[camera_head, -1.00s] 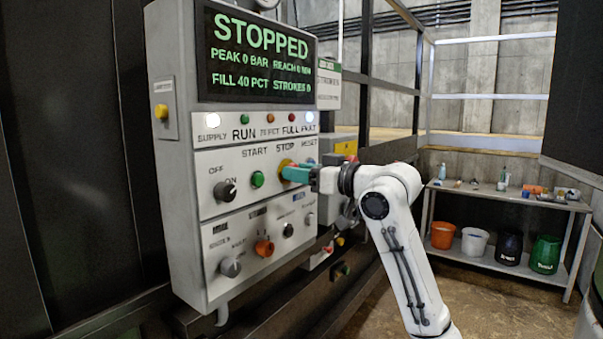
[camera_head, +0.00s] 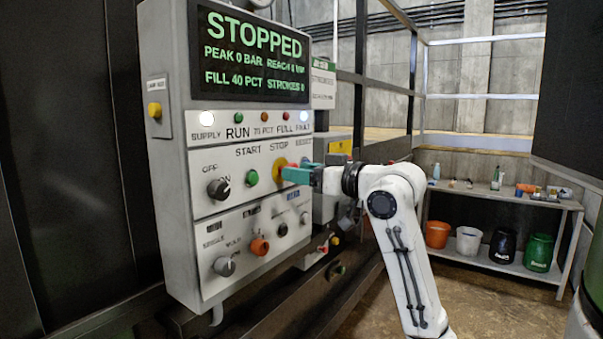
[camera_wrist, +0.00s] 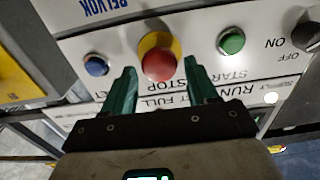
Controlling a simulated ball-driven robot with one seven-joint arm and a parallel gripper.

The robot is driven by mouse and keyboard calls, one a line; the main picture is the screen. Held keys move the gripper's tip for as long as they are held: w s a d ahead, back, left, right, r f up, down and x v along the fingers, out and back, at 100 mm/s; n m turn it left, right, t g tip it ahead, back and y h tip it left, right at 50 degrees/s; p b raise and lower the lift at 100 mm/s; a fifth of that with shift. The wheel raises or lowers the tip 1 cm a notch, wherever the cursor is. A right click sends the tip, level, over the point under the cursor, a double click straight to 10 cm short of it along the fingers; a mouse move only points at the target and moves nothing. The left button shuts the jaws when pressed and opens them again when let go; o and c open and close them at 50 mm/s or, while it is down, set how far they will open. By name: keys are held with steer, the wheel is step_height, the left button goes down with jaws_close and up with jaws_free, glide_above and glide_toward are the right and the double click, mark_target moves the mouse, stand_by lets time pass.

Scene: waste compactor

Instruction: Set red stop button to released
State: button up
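The red stop button (camera_wrist: 158,64) shows in the wrist view as a round red cap on a yellow collar, above the word STOP. My gripper (camera_wrist: 160,72) is open, with its two green fingers apart on either side of the button. Whether the fingers touch the cap I cannot tell. In the head view my gripper (camera_head: 287,174) reaches the panel from the right. There the yellow collar (camera_head: 280,162) shows, and the fingers hide most of the red cap. The display (camera_head: 250,50) reads STOPPED.
The green start button (camera_wrist: 231,41) and blue reset button (camera_wrist: 96,65) flank the stop button. A shelf (camera_head: 500,195) with buckets stands at the back right. Open floor lies between it and the panel.

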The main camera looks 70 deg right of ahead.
steer(key=shift+o, duration=0.8)
steer(key=b+v, duration=0.2)
steer(key=v, duration=0.8)
steer(key=shift+s, duration=0.35)
